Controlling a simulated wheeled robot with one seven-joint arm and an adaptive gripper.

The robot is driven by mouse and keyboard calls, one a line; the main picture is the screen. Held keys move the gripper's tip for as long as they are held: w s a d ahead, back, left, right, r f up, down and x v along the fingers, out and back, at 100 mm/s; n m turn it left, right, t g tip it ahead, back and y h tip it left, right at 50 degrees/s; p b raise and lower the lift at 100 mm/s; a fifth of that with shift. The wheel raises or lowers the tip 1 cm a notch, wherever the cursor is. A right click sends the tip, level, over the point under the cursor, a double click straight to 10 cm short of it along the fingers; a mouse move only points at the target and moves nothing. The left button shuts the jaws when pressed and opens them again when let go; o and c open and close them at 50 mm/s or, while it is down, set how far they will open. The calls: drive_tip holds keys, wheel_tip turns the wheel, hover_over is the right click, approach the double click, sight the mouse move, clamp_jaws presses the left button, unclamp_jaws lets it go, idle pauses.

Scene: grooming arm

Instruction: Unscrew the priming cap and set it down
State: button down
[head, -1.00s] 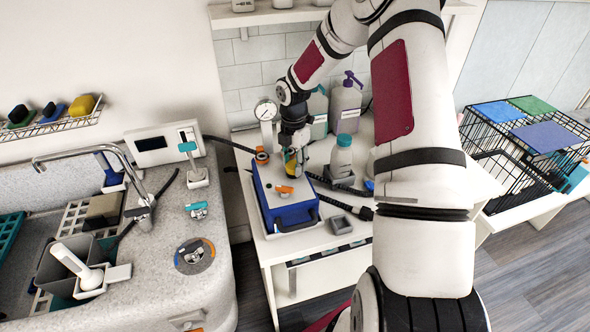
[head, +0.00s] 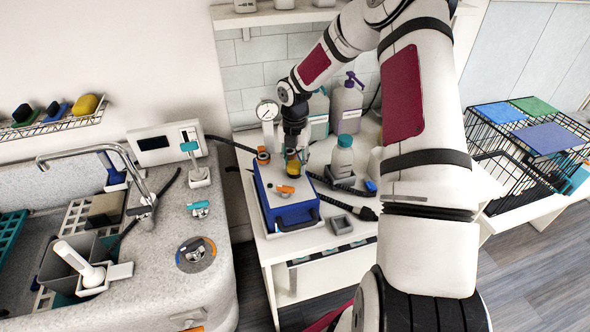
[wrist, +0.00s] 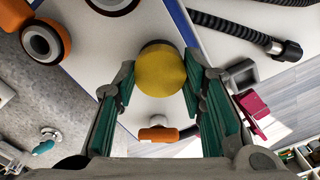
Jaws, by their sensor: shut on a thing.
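The yellow priming cap (wrist: 161,69) is round and sits between the green-lined fingers of my gripper (wrist: 160,88) in the wrist view. My gripper is shut on its sides. In the head view the cap (head: 293,168) shows under my gripper (head: 295,157), over the top of a blue-sided pump unit (head: 293,215) with a pale lid. I cannot tell whether the cap still touches the unit, as the fingers hide its underside.
On the unit are an orange lever (head: 285,189) and an orange-ringed port (head: 263,155). A gauge (head: 267,111) stands behind. A teal-capped bottle (head: 342,156) and black hose are to the right.

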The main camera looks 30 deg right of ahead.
drive_tip(key=n, duration=0.4)
drive_tip(key=shift+r+n, duration=0.1)
drive_tip(key=shift+n, duration=0.2)
drive_tip(key=n, duration=0.4)
drive_tip(key=shift+n, duration=0.3)
drive_tip(key=c, duration=0.9)
unclamp_jaws()
drive_tip(key=shift+c, duration=0.2)
